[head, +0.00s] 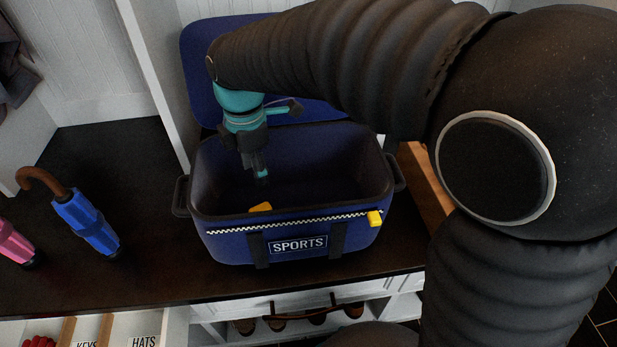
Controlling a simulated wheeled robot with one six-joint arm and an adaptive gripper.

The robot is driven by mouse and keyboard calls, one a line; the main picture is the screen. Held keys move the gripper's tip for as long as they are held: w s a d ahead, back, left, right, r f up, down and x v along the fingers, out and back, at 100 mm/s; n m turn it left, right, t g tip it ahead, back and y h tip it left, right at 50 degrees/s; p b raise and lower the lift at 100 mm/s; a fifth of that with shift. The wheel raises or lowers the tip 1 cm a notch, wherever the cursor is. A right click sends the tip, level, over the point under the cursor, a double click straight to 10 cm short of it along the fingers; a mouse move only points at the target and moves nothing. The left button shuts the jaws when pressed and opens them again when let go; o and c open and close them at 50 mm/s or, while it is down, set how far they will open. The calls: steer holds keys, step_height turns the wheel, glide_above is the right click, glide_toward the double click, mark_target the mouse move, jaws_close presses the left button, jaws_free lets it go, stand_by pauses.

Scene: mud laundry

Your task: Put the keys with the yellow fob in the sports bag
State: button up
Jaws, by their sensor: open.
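The sports bag (220,241) is a dark blue box-shaped bag labelled SPORTS, standing open on the dark bench top with its lid (200,70) raised at the back. A yellow fob (261,208) shows inside the bag, behind the front rim. The keys themselves are hidden by the front wall or too dark to make out. My gripper (263,180) points down into the bag's opening, above and beside the fob, open and with nothing seen in it. A yellow zip pull (375,218) sits on the bag's front right edge.
A blue umbrella (86,222) with a brown hooked handle and a pink umbrella (12,243) lie left on the bench (150,270). Below are compartments labelled KEYS and HATS (144,342) and a shoe shelf (215,328). A white upright panel stands behind the bag's left side.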

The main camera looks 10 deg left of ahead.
steer(key=s+d+r+m+t, duration=0.1)
steer(key=d+r+m, duration=0.1)
steer(key=d+m, duration=0.3)
steer(key=s+d+r+m+t, duration=0.1)
steer(key=d+m, duration=0.5)
steer(key=d, duration=0.6)
steer(key=s+d+r+m+t+y, duration=0.1)
steer(key=s+d+r+m, duration=0.1)
steer(key=d+m, duration=0.4)
steer(key=shift+s+d+r+t, duration=0.15)
steer(key=shift+d+r, duration=0.2)
steer(key=shift+d, duration=0.5)
steer(key=shift+w+d+r+t, duration=0.15)
steer(key=shift+d+r, duration=0.2)
steer(key=shift+d, duration=0.45)
steer(key=s+d+f+m+t+h, duration=0.1)
steer(key=s+d+m+t, duration=0.1)
steer(key=s+d+m, duration=0.4)
steer(key=shift+s+d+f+m, duration=0.35)
steer(key=shift+d+m, duration=0.35)
steer(key=shift+m, duration=0.8)
